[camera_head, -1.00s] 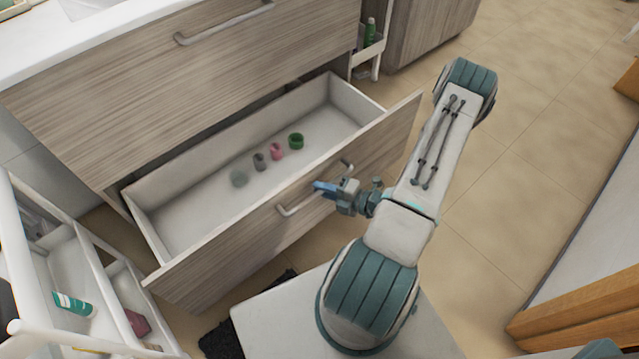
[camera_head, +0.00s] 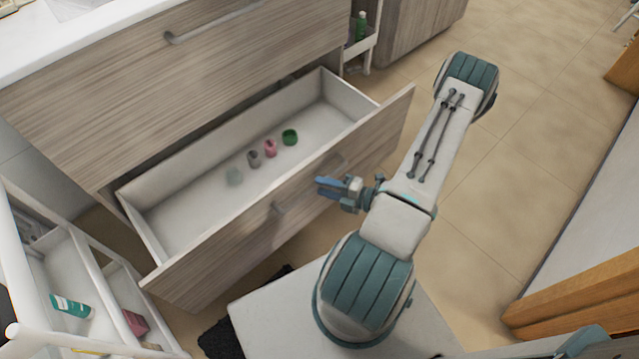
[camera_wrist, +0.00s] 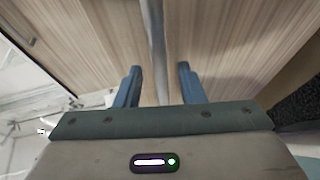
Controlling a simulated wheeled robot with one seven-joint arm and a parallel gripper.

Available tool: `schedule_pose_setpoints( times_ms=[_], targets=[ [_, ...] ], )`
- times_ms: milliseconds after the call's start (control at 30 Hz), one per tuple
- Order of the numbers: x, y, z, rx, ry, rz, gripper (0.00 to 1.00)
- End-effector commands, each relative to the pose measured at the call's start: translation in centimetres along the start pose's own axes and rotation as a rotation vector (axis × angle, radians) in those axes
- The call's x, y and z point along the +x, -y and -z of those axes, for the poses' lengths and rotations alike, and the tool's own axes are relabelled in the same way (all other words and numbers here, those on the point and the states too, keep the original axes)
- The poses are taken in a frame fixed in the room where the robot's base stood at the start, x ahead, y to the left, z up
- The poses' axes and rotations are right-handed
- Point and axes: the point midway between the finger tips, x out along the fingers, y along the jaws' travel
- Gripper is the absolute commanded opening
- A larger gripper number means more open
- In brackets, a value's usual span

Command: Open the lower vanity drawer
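The lower vanity drawer (camera_head: 345,165) is pulled well out, and its white inside shows several small items. These include a green ring-like piece (camera_head: 290,137), a pink one (camera_head: 270,148) and a grey one (camera_head: 253,158). The drawer's bar handle (camera_head: 279,208) is partly hidden behind my gripper in the head view. My gripper (camera_head: 328,188) is just in front of the drawer face. In the wrist view, the blue fingers of my gripper (camera_wrist: 158,85) are apart, with the grey handle bar (camera_wrist: 157,45) running between and beyond them. Neither finger visibly touches the bar.
The closed upper drawer (camera_head: 190,80) with its own handle (camera_head: 215,22) is above. A white cart (camera_head: 90,250) with a teal-and-white tube (camera_head: 72,306) stands at lower left. Open tiled floor (camera_head: 510,190) lies to the right.

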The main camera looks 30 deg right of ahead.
Motion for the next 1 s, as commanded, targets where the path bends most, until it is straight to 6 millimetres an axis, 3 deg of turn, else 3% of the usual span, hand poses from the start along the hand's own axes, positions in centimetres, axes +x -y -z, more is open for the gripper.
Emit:
schedule_pose_setpoints(
  times_ms=[300, 500, 1000],
  targets=[
    [-7.4, -0.2, -0.1, -0.001, 0.005, 0.001, 0.36],
    [-10.4, -0.1, -0.1, 0.0, 0.004, 0.0, 0.36],
    [-11.3, -0.1, 0.0, 0.001, 0.001, -0.002, 0.36]
  ],
)
